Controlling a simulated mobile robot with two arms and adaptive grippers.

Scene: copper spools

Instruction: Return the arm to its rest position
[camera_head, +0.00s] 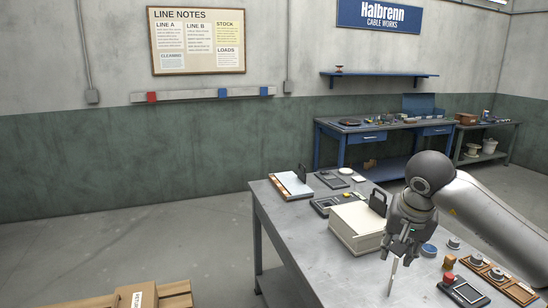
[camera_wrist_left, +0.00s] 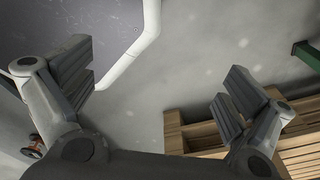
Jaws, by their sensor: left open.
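My left gripper (camera_wrist_left: 158,85) shows only in the left wrist view, where its two fingers stand wide apart with nothing between them. It hangs over bare grey floor, with a wooden pallet (camera_wrist_left: 190,128) beyond its right finger. The left arm is outside the head view. My right arm comes in from the right in the head view, and its gripper (camera_head: 400,248) points down over the grey workbench (camera_head: 300,233). A thin pale stick-like thing (camera_head: 392,278) shows just below the right fingers; I cannot tell whether they hold it.
A cream box (camera_head: 354,228) stands left of my right gripper. A blue-topped round piece (camera_head: 429,250), a red button box (camera_head: 462,289) and a wooden tray with knobs (camera_head: 512,288) lie to its right. A carton (camera_head: 136,296) sits on a pallet at bottom left.

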